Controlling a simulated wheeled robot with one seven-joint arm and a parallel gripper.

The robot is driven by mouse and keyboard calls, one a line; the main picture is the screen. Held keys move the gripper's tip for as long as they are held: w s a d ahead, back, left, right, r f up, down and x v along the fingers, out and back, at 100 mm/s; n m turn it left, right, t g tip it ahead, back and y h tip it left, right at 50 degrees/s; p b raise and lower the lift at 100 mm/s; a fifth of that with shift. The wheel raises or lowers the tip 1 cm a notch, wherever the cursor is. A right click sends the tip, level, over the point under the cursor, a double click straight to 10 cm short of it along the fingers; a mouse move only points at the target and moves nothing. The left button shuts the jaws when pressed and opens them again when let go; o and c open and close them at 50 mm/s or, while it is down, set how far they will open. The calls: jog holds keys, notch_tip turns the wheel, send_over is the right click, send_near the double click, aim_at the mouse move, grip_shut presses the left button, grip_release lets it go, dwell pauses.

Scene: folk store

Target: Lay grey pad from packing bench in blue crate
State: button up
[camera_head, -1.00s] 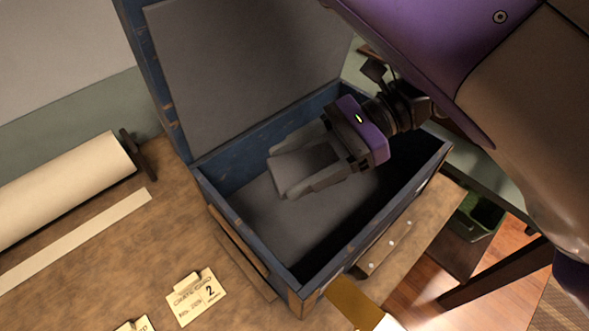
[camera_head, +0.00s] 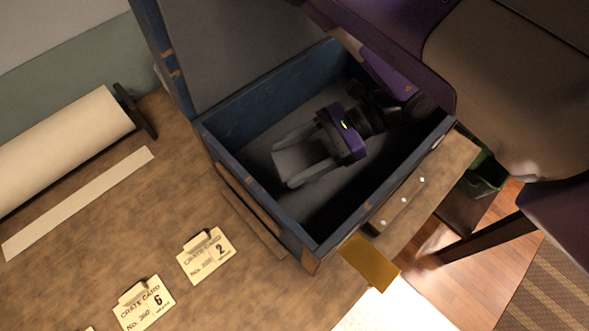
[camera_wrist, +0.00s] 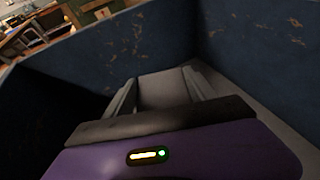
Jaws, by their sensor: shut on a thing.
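The blue crate (camera_head: 224,166) stands open on the packing bench (camera_head: 95,225), its grey-lined lid (camera_head: 235,45) raised at the back. My gripper (camera_head: 281,166) is down inside the crate, below the rim, with its two fingers apart on either side of the grey pad (camera_head: 297,158). It is shut on the pad. In the wrist view the pad (camera_wrist: 163,90) shows between the fingers, with the crate's blue walls (camera_wrist: 255,35) close around. The crate floor is grey too, so I cannot tell whether the pad touches it.
A paper roll (camera_head: 60,150) and a pale strip (camera_head: 80,203) lie on the bench at left. Crate cards (camera_head: 205,256) lie in front of the crate. A brass-coloured plate (camera_head: 370,262) is at the crate's near corner. A dark green bin (camera_head: 488,172) stands below at right.

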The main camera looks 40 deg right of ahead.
aim_at(327, 154)
notch_tip(327, 154, down, 5)
jog(key=shift+r, duration=0.1)
jog(key=o, duration=1.3)
jog(key=shift+b+v, duration=0.3)
jog(key=shift+v, duration=3.45)
jog(key=shift+r, duration=0.1)
